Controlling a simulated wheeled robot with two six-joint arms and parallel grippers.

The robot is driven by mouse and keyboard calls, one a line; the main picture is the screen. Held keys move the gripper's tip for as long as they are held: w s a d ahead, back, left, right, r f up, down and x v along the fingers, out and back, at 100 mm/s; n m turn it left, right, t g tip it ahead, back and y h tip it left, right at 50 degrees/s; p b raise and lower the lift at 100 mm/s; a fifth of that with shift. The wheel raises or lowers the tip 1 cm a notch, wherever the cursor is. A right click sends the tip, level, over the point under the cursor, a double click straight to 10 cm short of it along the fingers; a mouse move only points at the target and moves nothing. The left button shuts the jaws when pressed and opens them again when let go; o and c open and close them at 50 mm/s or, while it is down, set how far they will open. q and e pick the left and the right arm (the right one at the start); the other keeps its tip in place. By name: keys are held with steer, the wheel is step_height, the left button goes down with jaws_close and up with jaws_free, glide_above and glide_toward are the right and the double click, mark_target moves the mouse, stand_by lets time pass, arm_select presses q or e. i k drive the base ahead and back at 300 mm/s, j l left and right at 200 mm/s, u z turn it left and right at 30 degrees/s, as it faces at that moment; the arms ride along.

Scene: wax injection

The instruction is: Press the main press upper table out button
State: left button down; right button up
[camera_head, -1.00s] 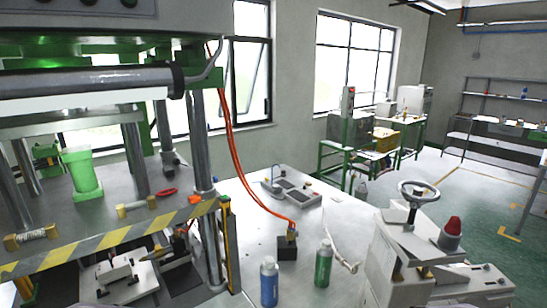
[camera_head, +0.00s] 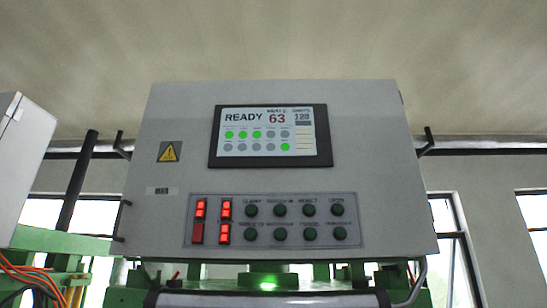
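A grey control box (camera_head: 160,220) fills the middle of the head view. Its lower panel (camera_head: 275,241) carries two rows of round dark green buttons, such as one at the upper left (camera_head: 251,210) and one at the lower right (camera_head: 340,233). The small labels above the buttons are blurred, and I cannot tell which one is the upper table out button. The screen (camera_head: 270,136) reads "READY" and "63". Neither gripper is in view.
A green machine frame (camera_head: 128,285) with a grey cylinder (camera_head: 266,299) lies below the box. A light grey cabinet (camera_head: 18,165) stands at the left, with orange hoses (camera_head: 25,275) below it. Windows are behind.

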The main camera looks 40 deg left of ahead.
mark_target(340, 232)
steer(key=k+u, duration=0.1)
steer(key=u, duration=1.15)
